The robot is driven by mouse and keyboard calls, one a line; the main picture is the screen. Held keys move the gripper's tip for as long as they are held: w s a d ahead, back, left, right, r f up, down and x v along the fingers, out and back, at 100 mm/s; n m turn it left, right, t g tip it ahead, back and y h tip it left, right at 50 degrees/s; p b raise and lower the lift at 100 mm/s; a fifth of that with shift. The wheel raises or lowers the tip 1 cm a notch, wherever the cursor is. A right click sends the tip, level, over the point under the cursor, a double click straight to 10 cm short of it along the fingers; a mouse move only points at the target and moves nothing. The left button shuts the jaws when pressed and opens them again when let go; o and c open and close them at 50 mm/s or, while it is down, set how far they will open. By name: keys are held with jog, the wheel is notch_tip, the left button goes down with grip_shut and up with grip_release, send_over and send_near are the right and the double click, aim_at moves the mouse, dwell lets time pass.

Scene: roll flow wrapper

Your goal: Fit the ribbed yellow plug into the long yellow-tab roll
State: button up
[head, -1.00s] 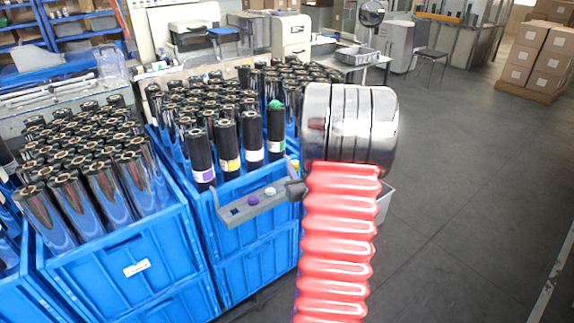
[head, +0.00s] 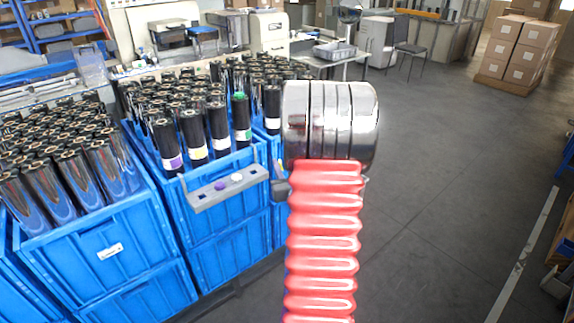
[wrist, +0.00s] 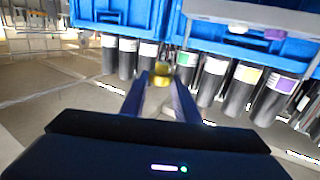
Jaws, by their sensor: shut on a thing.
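The yellow plug (wrist: 161,72) is between the fingertips of my gripper (wrist: 160,84) in the wrist view, with my gripper shut on it. Its ribs are too small to make out. A black roll with a yellow tab (head: 194,134) stands in the front row of a blue crate in the head view, between purple-tab and white-tab rolls. It also shows in the wrist view (wrist: 241,93), right of the plug and apart from it. In the head view my gripper and the plug are hidden behind my arm.
A grey holder (head: 208,196) with a purple plug (head: 221,186) and a white plug (head: 237,178) juts from the front of the blue crate (head: 228,237). A green plug (head: 239,96) sits in a neighbouring roll. Other crates hold many rolls. Floor on the right is open.

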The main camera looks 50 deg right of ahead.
jog(key=w+a+n+t+y, duration=0.1)
jog(key=w+a+y, duration=0.1)
jog(key=w+a, duration=0.85)
jog(key=w+a+n+y, duration=0.2)
jog(key=a+y, duration=0.1)
jog(key=a, duration=0.9)
jog(key=w+a+f+n+t+y, duration=0.1)
jog(key=w+a+n+y, duration=0.1)
jog(key=a, duration=1.1)
jog(key=w+a+n+t+y, duration=0.1)
jog(key=w+a+n+y, duration=0.1)
jog(key=a, duration=1)
jog(key=shift+w+a+f+y, duration=0.15)
jog(key=shift+w+f+y, duration=0.2)
jog(key=shift+w+y, duration=0.45)
